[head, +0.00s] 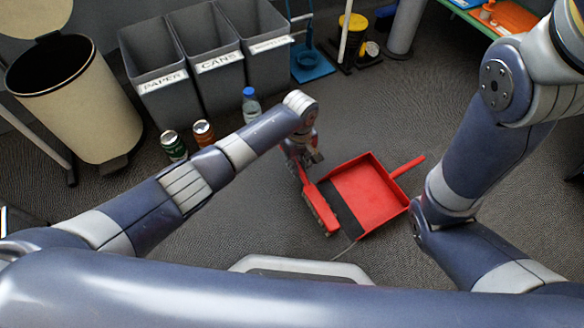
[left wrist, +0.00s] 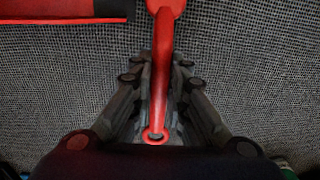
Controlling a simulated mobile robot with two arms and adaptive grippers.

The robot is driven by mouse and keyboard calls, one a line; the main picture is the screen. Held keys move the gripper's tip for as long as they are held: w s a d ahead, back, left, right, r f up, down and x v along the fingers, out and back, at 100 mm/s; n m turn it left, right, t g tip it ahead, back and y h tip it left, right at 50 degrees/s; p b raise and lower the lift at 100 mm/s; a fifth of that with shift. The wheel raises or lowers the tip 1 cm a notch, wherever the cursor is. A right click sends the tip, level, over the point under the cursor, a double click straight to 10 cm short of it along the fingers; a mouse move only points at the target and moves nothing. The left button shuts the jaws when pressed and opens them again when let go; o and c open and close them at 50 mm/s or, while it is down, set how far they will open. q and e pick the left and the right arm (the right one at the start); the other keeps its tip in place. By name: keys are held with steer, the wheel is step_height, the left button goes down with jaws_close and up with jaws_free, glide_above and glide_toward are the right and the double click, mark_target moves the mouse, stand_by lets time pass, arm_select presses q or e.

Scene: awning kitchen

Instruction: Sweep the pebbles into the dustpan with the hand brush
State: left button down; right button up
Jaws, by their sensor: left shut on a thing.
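The red dustpan (head: 372,190) lies on the grey carpet in the head view. Its dark lip faces left and its handle points to the upper right. The red hand brush (head: 320,207) is just left of the lip, with its bristles toward the floor. I cannot tell whether it touches the lip. My left gripper (head: 304,158) is shut on the brush handle, which runs between the fingers in the left wrist view (left wrist: 160,70). A corner of the dustpan (left wrist: 60,20) shows there at the upper left. I can make out no pebbles. My right gripper is out of view.
Grey bins (head: 222,78) labelled paper and cans stand at the back left, beside a beige bin (head: 75,100). Two cans (head: 173,146) and a bottle (head: 251,105) stand before them. A blue dustpan (head: 311,66) is at the back. Carpet beyond the red dustpan is clear.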

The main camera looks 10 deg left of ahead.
arm_select(q)
steer(key=shift+w+d, duration=0.25)
steer(key=shift+d, duration=0.2)
steer(key=shift+w+d+r+b, duration=0.15)
steer(key=shift+w+d+b, duration=0.35)
steer(key=shift+d+b, duration=0.2)
steer(key=shift+w+d+r+b, duration=0.1)
steer(key=shift+w+d+b, duration=0.4)
steer(key=shift+d+b, duration=0.2)
steer(key=shift+w+d+r+b, duration=0.2)
steer(key=shift+w+d+b, duration=0.25)
steer(key=shift+d, duration=0.2)
steer(key=shift+r, duration=0.1)
